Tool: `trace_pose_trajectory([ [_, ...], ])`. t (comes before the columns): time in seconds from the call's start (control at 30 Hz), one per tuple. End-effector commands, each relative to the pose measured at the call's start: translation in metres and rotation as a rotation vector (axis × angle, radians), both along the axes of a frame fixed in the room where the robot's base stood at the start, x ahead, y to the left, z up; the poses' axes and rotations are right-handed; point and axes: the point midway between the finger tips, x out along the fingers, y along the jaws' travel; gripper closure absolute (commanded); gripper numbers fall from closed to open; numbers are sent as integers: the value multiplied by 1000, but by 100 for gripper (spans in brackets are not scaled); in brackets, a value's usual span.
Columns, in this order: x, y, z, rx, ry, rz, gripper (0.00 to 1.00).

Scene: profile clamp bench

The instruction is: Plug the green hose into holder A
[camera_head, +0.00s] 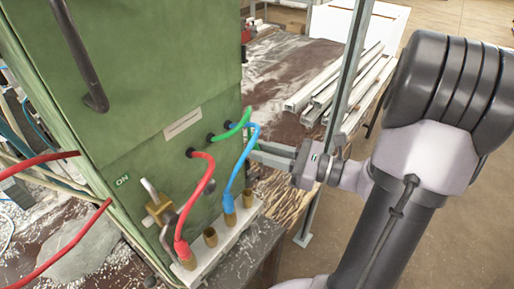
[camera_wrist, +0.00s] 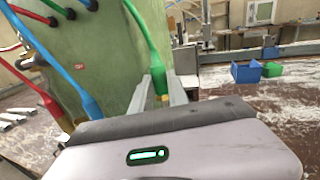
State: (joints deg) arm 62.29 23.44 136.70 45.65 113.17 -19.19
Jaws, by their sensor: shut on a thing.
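The green hose (camera_head: 240,122) leaves a port in the green cabinet and bends over toward my gripper (camera_head: 262,153). In the wrist view my gripper (camera_wrist: 162,92) is shut on the green hose (camera_wrist: 147,38) near its brass-coloured tip. Brass holders stand on the rail: one (camera_head: 210,237) between the red and blue hoses is empty, and another (camera_head: 248,198) at the right end looks empty. I cannot read which holder is A.
The red hose (camera_head: 206,180) and blue hose (camera_head: 240,165) end in holders on the rail. A brass valve (camera_head: 158,208) sits on the cabinet (camera_head: 150,100) front. A metal post (camera_head: 345,80) stands behind my gripper. Blue (camera_wrist: 246,72) and green bins (camera_wrist: 272,70) are on a bench.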

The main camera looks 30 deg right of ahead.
Motion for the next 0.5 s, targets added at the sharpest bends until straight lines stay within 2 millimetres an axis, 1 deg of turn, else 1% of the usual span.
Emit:
trace_pose_trajectory([
  [0.5, -34, -13, 0, 1, 1, -2, 100],
])
